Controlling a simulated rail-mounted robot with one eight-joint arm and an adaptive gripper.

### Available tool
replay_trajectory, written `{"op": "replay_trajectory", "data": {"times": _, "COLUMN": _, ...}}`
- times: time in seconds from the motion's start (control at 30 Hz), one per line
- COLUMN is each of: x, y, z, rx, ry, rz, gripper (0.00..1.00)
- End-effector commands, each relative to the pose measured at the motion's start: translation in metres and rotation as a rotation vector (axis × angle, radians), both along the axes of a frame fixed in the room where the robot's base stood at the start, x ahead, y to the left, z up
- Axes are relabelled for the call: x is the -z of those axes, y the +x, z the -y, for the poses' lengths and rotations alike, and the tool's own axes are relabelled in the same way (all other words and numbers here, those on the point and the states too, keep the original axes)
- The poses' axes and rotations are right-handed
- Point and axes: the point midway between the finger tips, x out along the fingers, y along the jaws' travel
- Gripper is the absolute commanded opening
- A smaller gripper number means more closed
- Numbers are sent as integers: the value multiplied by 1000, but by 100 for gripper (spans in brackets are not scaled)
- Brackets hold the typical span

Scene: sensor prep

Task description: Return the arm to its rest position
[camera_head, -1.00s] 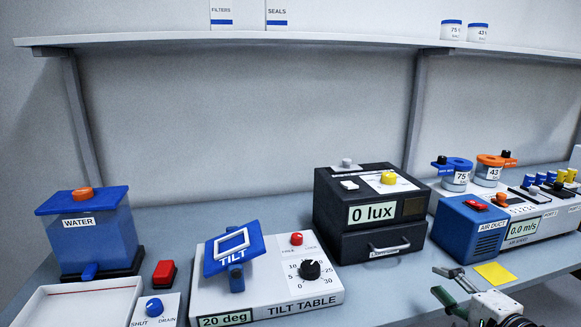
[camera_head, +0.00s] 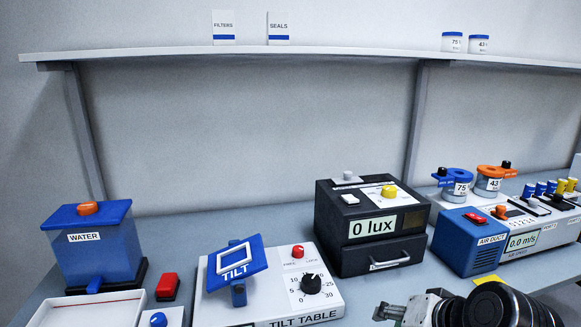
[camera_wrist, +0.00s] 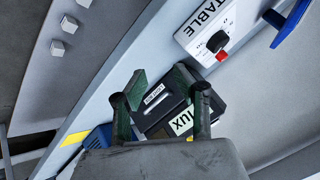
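My gripper (camera_head: 386,312) is at the bottom edge of the head view, right of centre, with my arm's dark wrist and links behind it to the right. Its fingers are only partly in that view. In the wrist view my gripper (camera_wrist: 157,84) has its two green-and-black fingers spread apart with nothing held between them. The dark light box reading 0 lux (camera_head: 370,226) stands on the bench behind the gripper; it also shows beyond the fingers in the wrist view (camera_wrist: 166,117). No contact between gripper and box is visible.
The tilt table (camera_head: 325,300) is left of the gripper, with the water tank (camera_head: 100,252) farther left. The blue air duct unit (camera_head: 470,243) stands right of the light box. A yellow patch (camera_head: 489,280) is partly hidden by my arm. A shelf (camera_head: 300,53) runs above.

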Motion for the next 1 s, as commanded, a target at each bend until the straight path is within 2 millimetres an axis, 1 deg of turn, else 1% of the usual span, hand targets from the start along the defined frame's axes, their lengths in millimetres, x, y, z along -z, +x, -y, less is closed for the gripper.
{"op": "replay_trajectory", "data": {"times": 0.03, "x": -5, "y": -11, "z": -3, "rx": -46, "ry": -80, "rz": -13, "gripper": 28}}
{"op": "replay_trajectory", "data": {"times": 0.1, "x": -9, "y": -23, "z": 0, "rx": -101, "ry": -194, "rz": -27, "gripper": 28}}
{"op": "replay_trajectory", "data": {"times": 0.2, "x": -16, "y": -36, "z": 5, "rx": -165, "ry": -330, "rz": -41, "gripper": 28}}
{"op": "replay_trajectory", "data": {"times": 0.33, "x": -23, "y": -47, "z": 11, "rx": -215, "ry": -441, "rz": -50, "gripper": 28}}
{"op": "replay_trajectory", "data": {"times": 0.5, "x": -27, "y": -51, "z": 15, "rx": -234, "ry": -489, "rz": -54, "gripper": 28}}
{"op": "replay_trajectory", "data": {"times": 1.0, "x": -26, "y": -50, "z": 15, "rx": -232, "ry": -487, "rz": -53, "gripper": 28}}
